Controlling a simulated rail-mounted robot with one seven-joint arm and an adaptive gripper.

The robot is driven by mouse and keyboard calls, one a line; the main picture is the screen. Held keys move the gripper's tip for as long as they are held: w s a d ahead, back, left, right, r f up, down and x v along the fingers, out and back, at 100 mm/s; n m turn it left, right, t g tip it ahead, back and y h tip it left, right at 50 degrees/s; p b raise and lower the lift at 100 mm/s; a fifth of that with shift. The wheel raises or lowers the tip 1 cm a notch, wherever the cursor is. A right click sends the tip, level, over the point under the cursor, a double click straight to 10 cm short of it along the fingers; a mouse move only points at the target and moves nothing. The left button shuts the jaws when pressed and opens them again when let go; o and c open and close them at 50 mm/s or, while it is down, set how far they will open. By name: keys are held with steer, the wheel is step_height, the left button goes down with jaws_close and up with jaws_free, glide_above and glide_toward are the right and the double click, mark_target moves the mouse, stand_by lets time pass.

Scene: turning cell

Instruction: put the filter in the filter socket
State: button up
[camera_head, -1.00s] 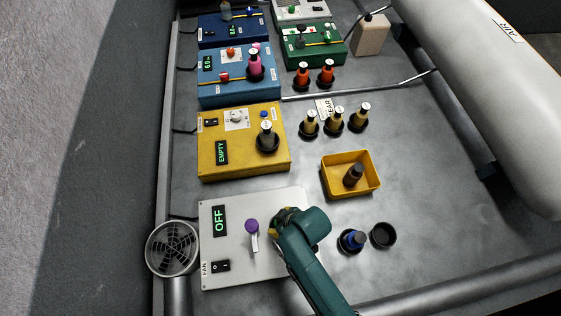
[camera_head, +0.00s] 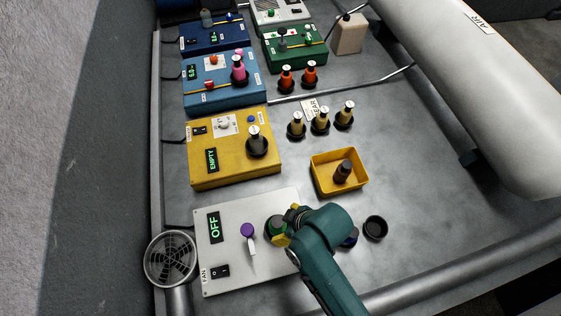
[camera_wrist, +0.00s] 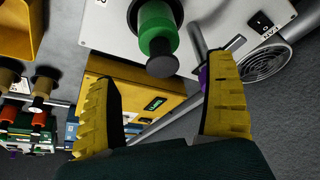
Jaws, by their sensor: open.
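A green cylinder with a black end (camera_wrist: 157,32) stands in a black round socket on the light-grey FAN panel (camera_head: 215,280). In the head view, the green cylinder (camera_head: 276,226) is just left of my gripper (camera_head: 288,226). My gripper's yellow fingers (camera_wrist: 162,78) are open and empty, and the green cylinder stands beyond their tips, apart from them. A blue piece in a black holder (camera_head: 352,238) is mostly hidden behind my arm. An empty black cup (camera_head: 376,228) stands right of it. No label shows which piece is the filter.
The yellow box (camera_head: 225,177) reads EMPTY. The FAN panel shows OFF and has a purple-knobbed lever (camera_head: 248,231). Several gold-topped pieces (camera_head: 320,121) stand behind the bin. Bare table lies right of the bin.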

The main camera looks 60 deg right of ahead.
steer(key=shift+s+r, duration=0.2)
steer(key=shift+r, duration=0.3)
steer(key=w+a+r+t+h, duration=0.1)
steer(key=w+r+t, duration=0.3)
steer(key=w+r, duration=0.65)
steer(key=w+a+r+t+h, duration=0.1)
steer(key=w+r+t, duration=0.55)
steer(key=r, duration=0.65)
steer(key=a+r+t+y, duration=0.1)
steer(key=a+r+t, duration=0.2)
steer(key=r, duration=1)
steer(key=a+r+t+y, duration=0.1)
steer(key=a+r+t, duration=0.3)
steer(key=r, duration=0.9)
steer(key=shift+w+a+r+n, duration=0.3)
steer(key=shift+a+n, duration=0.1)
steer(key=shift+a, duration=0.75)
